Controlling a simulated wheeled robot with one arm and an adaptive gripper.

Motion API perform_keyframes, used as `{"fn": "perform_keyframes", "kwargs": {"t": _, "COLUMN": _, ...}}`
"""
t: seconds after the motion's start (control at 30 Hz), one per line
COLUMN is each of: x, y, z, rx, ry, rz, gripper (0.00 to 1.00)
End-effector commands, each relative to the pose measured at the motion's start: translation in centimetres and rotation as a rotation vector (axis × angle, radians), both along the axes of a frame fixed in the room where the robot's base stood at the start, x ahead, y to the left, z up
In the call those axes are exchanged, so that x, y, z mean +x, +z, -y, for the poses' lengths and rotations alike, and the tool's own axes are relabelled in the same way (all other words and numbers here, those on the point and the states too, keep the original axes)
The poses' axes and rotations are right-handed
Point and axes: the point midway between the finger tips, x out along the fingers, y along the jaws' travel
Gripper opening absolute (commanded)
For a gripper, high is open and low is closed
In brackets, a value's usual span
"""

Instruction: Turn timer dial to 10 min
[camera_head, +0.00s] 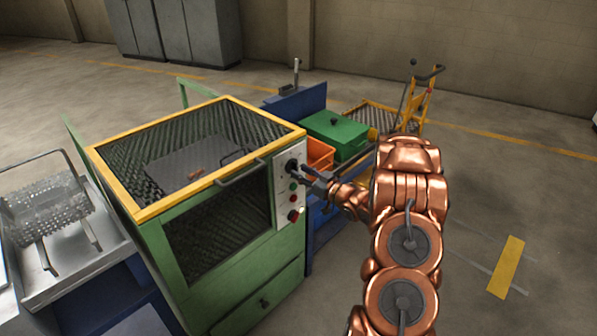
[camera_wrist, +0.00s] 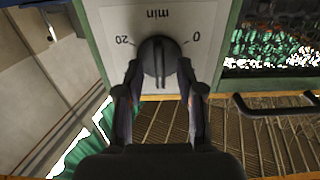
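The ridge stands about vertical in that view. My gripper (camera_wrist: 159,75) has one finger at each side of the dial, tips at its edges. I cannot tell whether they press on it. In the head view the dial (camera_head: 292,165) is at the panel's top, with my gripper (camera_head: 308,181) just right of it.
Below the dial are small buttons and a red knob (camera_head: 293,215). The furnace (camera_head: 165,250) has a yellow-rimmed mesh top and a handle (camera_head: 242,170). An orange bin (camera_head: 319,155) and a green box (camera_head: 337,134) stand behind my gripper. The floor at right is open.

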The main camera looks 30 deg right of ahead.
Motion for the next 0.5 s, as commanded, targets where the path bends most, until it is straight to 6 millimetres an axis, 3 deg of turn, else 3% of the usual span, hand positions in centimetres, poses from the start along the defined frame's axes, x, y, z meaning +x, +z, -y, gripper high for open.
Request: {"fn": "perform_keyframes", "kwargs": {"t": 0.5, "x": -7.9, "y": 0.0, "z": 1.9, "rx": 0.0, "ry": -0.003, "rz": -0.001, "gripper": 0.38}}
